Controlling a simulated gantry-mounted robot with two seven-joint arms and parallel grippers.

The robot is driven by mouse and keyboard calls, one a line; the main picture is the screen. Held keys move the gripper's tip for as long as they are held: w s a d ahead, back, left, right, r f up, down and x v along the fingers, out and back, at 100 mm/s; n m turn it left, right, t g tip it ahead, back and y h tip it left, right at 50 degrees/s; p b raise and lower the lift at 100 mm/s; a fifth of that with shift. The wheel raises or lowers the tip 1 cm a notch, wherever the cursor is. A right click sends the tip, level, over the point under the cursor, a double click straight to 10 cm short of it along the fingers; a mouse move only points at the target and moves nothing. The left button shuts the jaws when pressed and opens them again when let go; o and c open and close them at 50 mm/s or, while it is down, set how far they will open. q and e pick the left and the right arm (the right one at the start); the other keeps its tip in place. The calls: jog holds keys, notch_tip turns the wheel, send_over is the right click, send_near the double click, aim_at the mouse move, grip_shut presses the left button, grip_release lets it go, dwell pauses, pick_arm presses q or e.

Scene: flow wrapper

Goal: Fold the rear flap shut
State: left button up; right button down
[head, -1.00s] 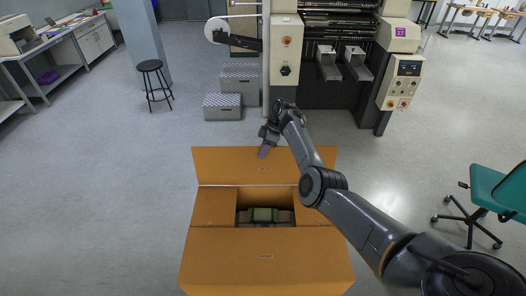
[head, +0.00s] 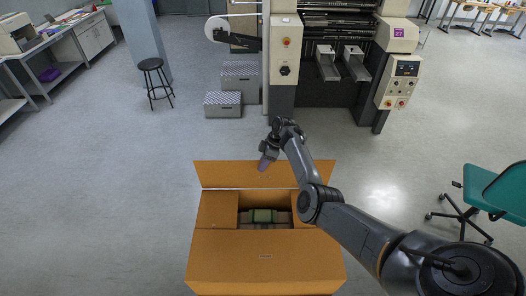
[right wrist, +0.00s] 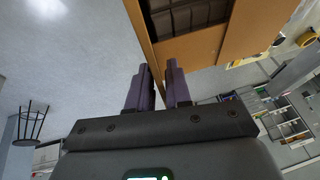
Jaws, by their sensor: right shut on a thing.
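An open brown carton (head: 217,212) stands on the floor at the bottom centre of the head view. Its rear flap (head: 225,175) stands up along the far edge. The side flaps are folded inward, and the front flap (head: 265,262) lies outward toward me. My right gripper (head: 264,165) is at the top edge of the rear flap, shut on it. In the right wrist view, the purple fingers (right wrist: 160,85) sit on either side of the brown flap edge (right wrist: 149,38). My left gripper is not in view.
A green pack (head: 263,216) and dark items lie inside the carton. My right arm passes over the carton's right side. A machine (head: 330,95) and grey boxes (head: 240,78) stand behind. A teal chair (head: 492,197) is at right.

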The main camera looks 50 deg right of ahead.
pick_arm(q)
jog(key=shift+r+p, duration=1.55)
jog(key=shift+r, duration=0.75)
pick_arm(e)
jog(key=s+a+f+t+h, duration=0.1)
jog(key=s+a+h, duration=0.1)
jog(key=s+a, duration=0.2)
jog(key=shift+s+a+f+t, duration=0.15)
jog(key=shift+a+f+t, duration=0.2)
jog(key=shift+a, duration=0.45)
jog(key=shift+f, duration=0.15)
jog(key=c, duration=1.3)
grip_release()
jog(key=shift+a, duration=0.1)
